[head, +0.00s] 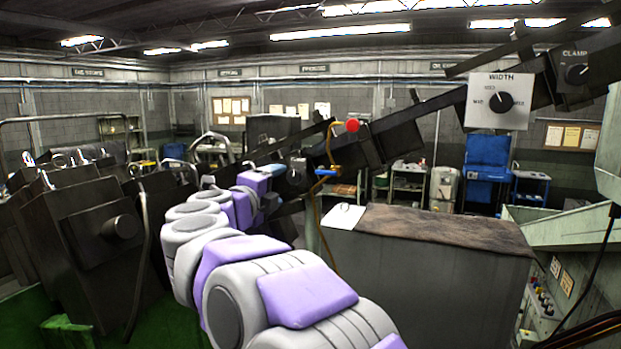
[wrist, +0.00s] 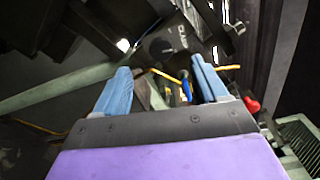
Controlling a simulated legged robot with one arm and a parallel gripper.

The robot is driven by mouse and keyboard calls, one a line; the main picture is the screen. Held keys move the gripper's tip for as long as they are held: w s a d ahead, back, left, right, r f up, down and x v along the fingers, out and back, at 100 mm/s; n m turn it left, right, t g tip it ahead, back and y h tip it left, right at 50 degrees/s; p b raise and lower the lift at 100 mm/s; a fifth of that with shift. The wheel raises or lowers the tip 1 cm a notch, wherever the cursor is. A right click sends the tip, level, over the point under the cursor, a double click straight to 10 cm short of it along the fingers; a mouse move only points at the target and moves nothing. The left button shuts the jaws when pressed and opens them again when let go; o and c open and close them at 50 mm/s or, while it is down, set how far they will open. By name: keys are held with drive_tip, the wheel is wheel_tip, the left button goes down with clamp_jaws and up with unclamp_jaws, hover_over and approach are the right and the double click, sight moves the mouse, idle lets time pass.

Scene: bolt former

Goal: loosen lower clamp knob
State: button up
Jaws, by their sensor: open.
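The lower clamp knob (wrist: 159,47) is a dark round knob on a dark plate with a partly readable white CLAMP label, at the top middle of the wrist view. In the head view its small plate (head: 297,169) shows at the lower end of the sloping dark rail, just past my gripper (head: 276,171). In the wrist view my gripper (wrist: 160,66) has its two blue fingers spread wide, with nothing between them. The knob lies beyond the fingertips, roughly between them. I see a gap but cannot tell its exact size.
Beside the knob are a blue-and-yellow fitting (head: 325,172) and a red ball (head: 352,126). Higher on the rail sit a WIDTH dial (head: 500,98) and another CLAMP knob (head: 577,73). A dark cabinet (head: 425,265) stands at right, dark machinery (head: 95,235) at left.

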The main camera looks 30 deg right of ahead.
sight(292, 179)
drive_tip(key=p+x, duration=0.1)
drive_tip(key=x, duration=0.7)
drive_tip(key=shift+s+d+f, duration=0.1)
drive_tip(key=shift+d, duration=0.2)
drive_tip(key=shift+r+n+p, duration=0.2)
drive_tip(key=shift+n+p, duration=0.4)
drive_tip(key=shift+p, duration=0.15)
drive_tip(key=n+p, duration=0.1)
drive_tip(key=p, duration=0.1)
drive_tip(key=n+p, duration=0.1)
drive_tip(key=p, duration=0.1)
drive_tip(key=shift+a+r+n, duration=0.15)
drive_tip(key=shift+a+n, duration=0.1)
drive_tip(key=shift+n, duration=0.15)
drive_tip(key=n+p, duration=0.2)
drive_tip(key=p, duration=0.1)
drive_tip(key=shift+f+n+p, duration=0.35)
drive_tip(key=shift+n+p, duration=0.45)
drive_tip(key=shift+n, duration=0.1)
clamp_jaws()
drive_tip(key=shift+f, duration=0.1)
